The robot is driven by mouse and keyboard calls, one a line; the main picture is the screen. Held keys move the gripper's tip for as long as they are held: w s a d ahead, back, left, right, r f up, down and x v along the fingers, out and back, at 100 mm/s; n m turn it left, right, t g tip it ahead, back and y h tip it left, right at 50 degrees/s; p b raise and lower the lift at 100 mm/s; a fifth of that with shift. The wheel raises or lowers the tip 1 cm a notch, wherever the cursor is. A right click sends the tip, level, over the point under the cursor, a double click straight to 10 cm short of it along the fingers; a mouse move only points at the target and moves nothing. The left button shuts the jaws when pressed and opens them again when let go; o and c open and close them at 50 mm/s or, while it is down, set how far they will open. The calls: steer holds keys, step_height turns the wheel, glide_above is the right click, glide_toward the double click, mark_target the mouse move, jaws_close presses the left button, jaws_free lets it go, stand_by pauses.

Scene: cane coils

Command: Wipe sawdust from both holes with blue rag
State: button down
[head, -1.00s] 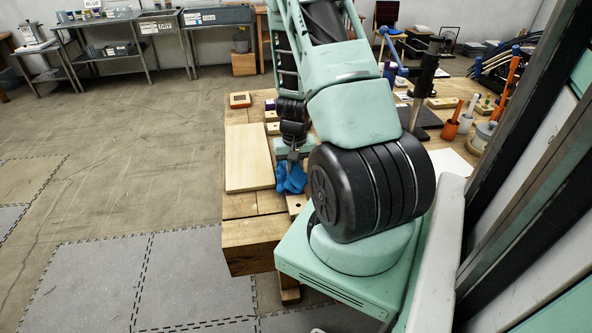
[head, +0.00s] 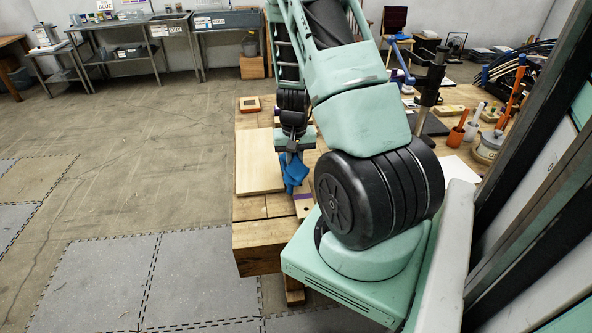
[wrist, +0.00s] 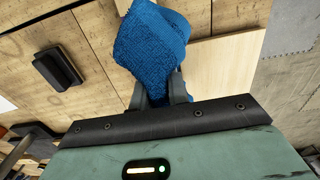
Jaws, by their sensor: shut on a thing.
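My gripper (head: 291,153) is shut on the blue rag (head: 294,173), which hangs below the fingers beside the pale board's right edge. In the wrist view the rag (wrist: 152,42) is bunched between the two fingers (wrist: 160,88) and covers what lies behind it. The pale board (head: 258,165) lies flat on the wooden bench. A small wooden block (head: 305,204) with a purple mark sits just nearer than the rag, partly hidden by my arm. I cannot make out the two holes or any sawdust in either view.
The bench (head: 250,207) has bare wood in front of the pale board. A small block with an orange-brown top (head: 250,104) stands at its far left. A dark block (wrist: 57,69) shows in the wrist view. Orange cups (head: 456,136) and tools crowd the right side.

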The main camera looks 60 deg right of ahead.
step_height(320, 180, up, 6)
steer(key=p, duration=0.4)
steer(key=shift+f, duration=0.25)
